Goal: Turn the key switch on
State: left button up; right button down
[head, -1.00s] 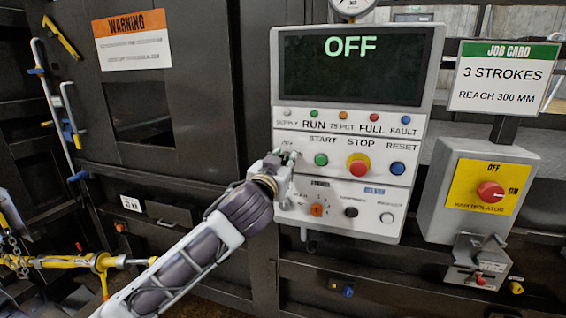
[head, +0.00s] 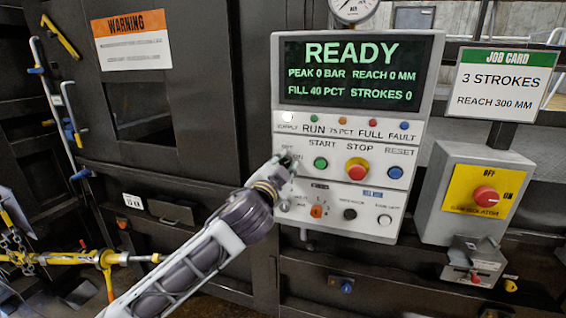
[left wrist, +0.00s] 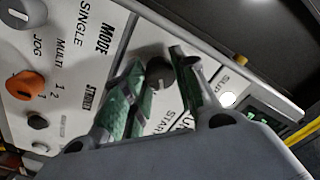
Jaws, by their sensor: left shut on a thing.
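My left gripper (head: 285,163) reaches the left side of the control panel (head: 345,215), left of the green START button (head: 321,163). It is shut on the key switch, which the fingers mostly cover in the head view. In the left wrist view the dark round key switch (left wrist: 159,71) shows between the two green-padded fingers (left wrist: 160,90). The panel's display (head: 350,70) reads READY, with peak 0 bar, reach 0 mm, fill 40 pct and strokes 0. The white SUPPLY lamp (head: 288,117) is lit. My right gripper is not in view.
Close by are the red STOP button (head: 357,170), blue RESET button (head: 395,172) and orange mode selector (head: 317,211). To the right stands the isolator box with its red knob (head: 486,196), under the job card (head: 503,83). A yellow bar (head: 80,259) is at lower left.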

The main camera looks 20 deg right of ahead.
pick_arm(q)
jog(key=shift+m, duration=0.6)
jog(key=o, duration=1.1)
jog(key=shift+c, duration=0.2)
jog(key=v, duration=1.2)
